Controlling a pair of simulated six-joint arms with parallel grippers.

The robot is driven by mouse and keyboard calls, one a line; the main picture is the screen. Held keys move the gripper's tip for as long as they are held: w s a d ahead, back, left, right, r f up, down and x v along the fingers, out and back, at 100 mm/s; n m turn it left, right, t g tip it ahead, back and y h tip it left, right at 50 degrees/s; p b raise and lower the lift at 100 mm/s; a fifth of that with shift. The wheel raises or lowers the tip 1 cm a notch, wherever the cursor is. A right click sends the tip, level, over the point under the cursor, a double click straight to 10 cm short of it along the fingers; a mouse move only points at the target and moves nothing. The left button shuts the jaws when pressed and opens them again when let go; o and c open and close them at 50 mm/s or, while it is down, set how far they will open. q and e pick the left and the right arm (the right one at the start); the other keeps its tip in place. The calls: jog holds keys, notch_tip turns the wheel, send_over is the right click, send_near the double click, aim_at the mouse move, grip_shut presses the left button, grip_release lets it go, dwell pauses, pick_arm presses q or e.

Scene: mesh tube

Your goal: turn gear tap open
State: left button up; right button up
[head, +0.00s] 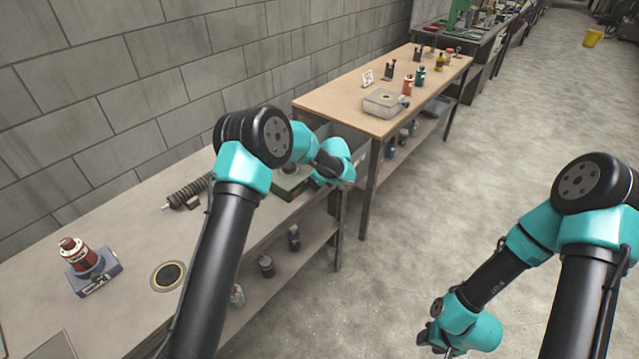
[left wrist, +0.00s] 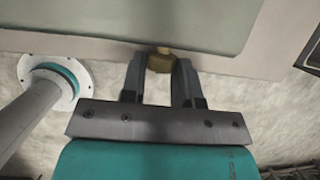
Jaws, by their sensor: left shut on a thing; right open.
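In the left wrist view my left gripper (left wrist: 159,62) is shut on a small brass-coloured piece (left wrist: 160,64) at the edge of a pale grey-green panel. I cannot tell whether this piece is the gear tap's handle. In the head view the left arm reaches over the far end of the near bench, beside a dark grey-green box (head: 289,190). The left fingers and the brass piece are hidden there. My right gripper (head: 436,345) is at the bottom of the head view, open and apart from the benches, over the floor.
The near grey bench (head: 130,225) holds a red can on a blue-grey base (head: 90,268), a dark round disc (head: 168,275) and a coiled spring (head: 188,190). Open concrete floor lies to the right.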

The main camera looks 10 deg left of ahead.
pick_arm(q)
jog(key=shift+a+t+h, duration=0.15)
jog(key=shift+t+h, duration=0.25)
jog(key=shift+t, duration=0.5)
jog(key=o, duration=0.6)
jog(key=shift+s, duration=0.1)
jog(key=shift+o, duration=0.2)
jog(key=shift+r, duration=0.1)
jog(key=v, duration=1.7)
jog(key=shift+r, duration=0.15)
